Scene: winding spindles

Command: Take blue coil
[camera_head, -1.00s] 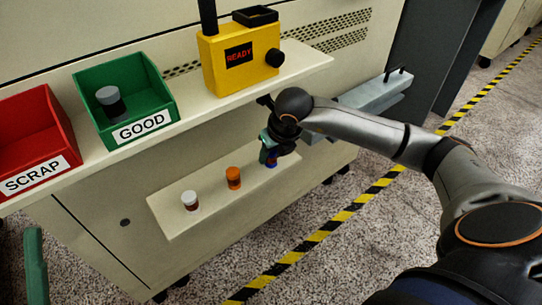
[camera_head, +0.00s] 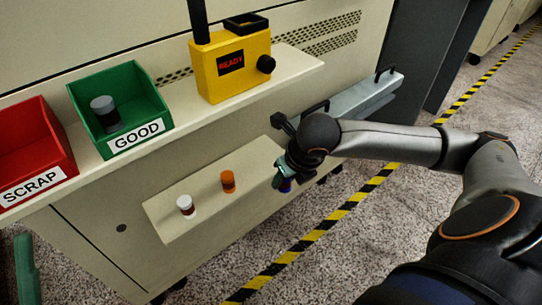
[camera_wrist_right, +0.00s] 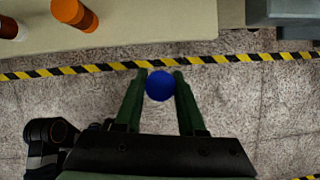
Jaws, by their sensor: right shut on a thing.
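The blue coil (camera_head: 286,186) is held in my right gripper (camera_head: 280,178), off the right end of the lower shelf and over the floor. In the right wrist view the round blue top of the coil (camera_wrist_right: 160,86) sits between the two green fingertips of the right gripper (camera_wrist_right: 161,78), which are shut on it. In the head view the gripper hides most of the coil. A green part of my left arm (camera_head: 25,265) shows at the lower left edge; its fingertips cannot be made out.
An orange coil (camera_head: 228,181) and a white coil (camera_head: 186,207) stand on the lower shelf (camera_head: 205,213). Above are the red SCRAP bin (camera_head: 30,155), the green GOOD bin (camera_head: 150,110) with a grey coil (camera_head: 104,113) inside, and the yellow READY device (camera_head: 225,75).

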